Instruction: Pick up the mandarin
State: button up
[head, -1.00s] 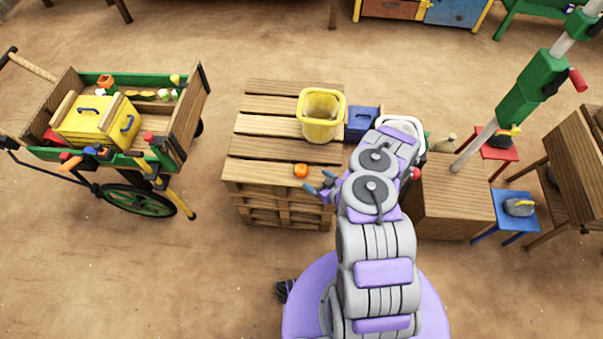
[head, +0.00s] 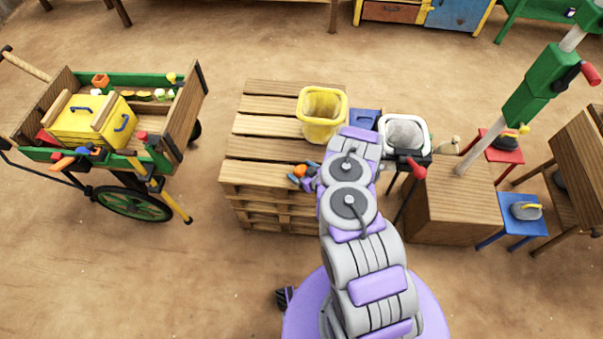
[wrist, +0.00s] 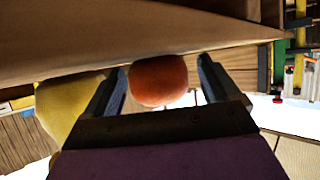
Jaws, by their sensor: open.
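The mandarin (head: 300,170) is a small orange fruit on the front part of the wooden pallet stack, near its right side. In the wrist view the mandarin (wrist: 158,80) lies between the two dark fingers, with a gap visible on its right side and little or none on its left. My gripper (head: 305,178) is open at the mandarin, and the fingers also show in the wrist view (wrist: 160,85). In the head view my gripper and wrist partly cover the mandarin's surroundings. I cannot tell whether either finger touches it.
The pallet stack (head: 262,147) carries a yellow bin (head: 322,131) behind the mandarin. A blue box (head: 364,119) and a white-rimmed bin (head: 404,149) stand to the right. A wooden crate (head: 455,215) is further right. A cart (head: 180,120) stands at the left, with open floor between.

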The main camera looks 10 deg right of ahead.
jog(key=shift+c, duration=0.5)
jog(key=c, duration=1)
jog(key=shift+r, duration=0.1)
